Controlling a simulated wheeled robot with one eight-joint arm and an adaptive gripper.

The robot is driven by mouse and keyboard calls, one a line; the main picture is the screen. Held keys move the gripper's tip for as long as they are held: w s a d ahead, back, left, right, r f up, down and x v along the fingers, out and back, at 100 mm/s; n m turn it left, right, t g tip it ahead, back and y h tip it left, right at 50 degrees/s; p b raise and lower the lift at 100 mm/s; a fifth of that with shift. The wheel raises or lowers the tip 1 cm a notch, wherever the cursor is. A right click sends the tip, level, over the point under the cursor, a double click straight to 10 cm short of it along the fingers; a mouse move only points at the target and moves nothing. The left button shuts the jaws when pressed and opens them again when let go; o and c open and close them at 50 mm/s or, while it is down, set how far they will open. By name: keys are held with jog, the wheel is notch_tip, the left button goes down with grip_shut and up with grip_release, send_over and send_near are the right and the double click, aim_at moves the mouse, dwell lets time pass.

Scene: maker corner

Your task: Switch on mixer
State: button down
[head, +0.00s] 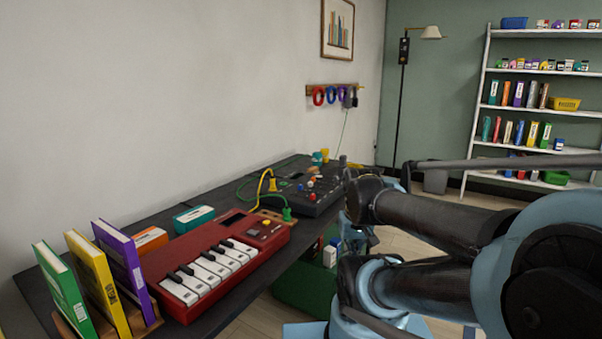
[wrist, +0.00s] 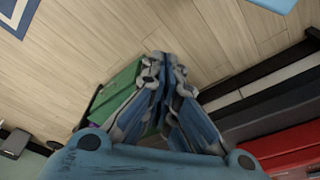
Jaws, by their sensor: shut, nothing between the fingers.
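The mixer (head: 318,198) is a dark box with several small coloured knobs, on the far part of the dark desk in the head view. My arm partly covers its right side. Its switch is too small to make out, and I cannot tell whether it is on. My gripper (wrist: 165,62) is shut and empty in the wrist view, with its fingertips together above the wooden floor. It is apart from the mixer, which I cannot make out in the wrist view.
A red keyboard (head: 225,261) lies on the desk (head: 128,235) nearer than the mixer. Green and yellow cables run between them. Upright books (head: 91,277) stand at the near end. A green bin (head: 305,284) sits beneath the desk. White shelves (head: 484,84) stand at the back right.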

jog(key=shift+a, duration=0.2)
jog(key=w+d+r+m+t+h, duration=0.1)
jog(key=w+r+m+h, duration=0.1)
jog(key=w+r, duration=0.8)
jog(key=w+r+m+t+h, duration=0.15)
jog(key=w+r, duration=0.35)
jog(key=w, duration=0.9)
jog(key=w+a+r+m+t+h, duration=0.1)
jog(key=w+a, duration=0.3)
jog(key=w, duration=0.9)
jog(key=w+a+r+m+t+h, duration=0.1)
jog(key=w+a, duration=0.3)
jog(key=w, duration=0.9)
jog(key=shift+w+r+m, duration=0.25)
jog(key=shift+r+m, duration=0.4)
jog(key=shift+r, duration=0.25)
jog(key=shift+h, duration=0.25)
